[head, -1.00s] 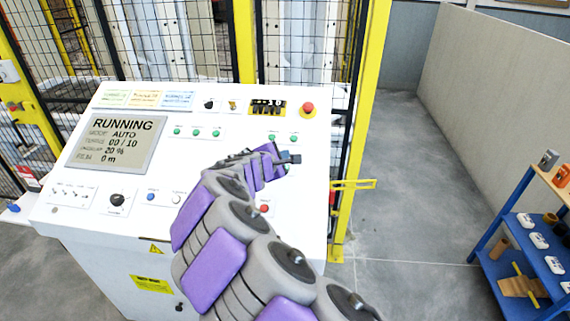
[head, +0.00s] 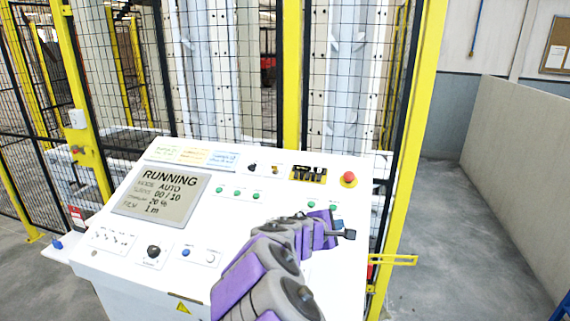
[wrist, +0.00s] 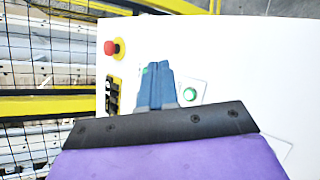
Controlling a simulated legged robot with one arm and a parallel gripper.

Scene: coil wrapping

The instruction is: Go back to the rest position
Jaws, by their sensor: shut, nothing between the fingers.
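My gripper (head: 345,234) is shut and empty, held over the right part of the white control console (head: 235,262). In the wrist view my gripper (wrist: 157,70) points across the white panel, its fingers together. It lies beside a green button (wrist: 190,94) and partly covers another green one. The red emergency stop (head: 348,178) is on the panel's upper right; it also shows in the wrist view (wrist: 111,47). The console's screen (head: 160,196) reads RUNNING, mode AUTO, 00 / 10, 20 % and 1 m. My arm hides part of the panel's lower right.
A black mesh fence (head: 225,75) with yellow posts (head: 291,75) stands behind the console. A yellow bracket (head: 393,260) sticks out at the console's right. Grey floor (head: 450,225) is open to the right, up to a pale partition wall (head: 525,160).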

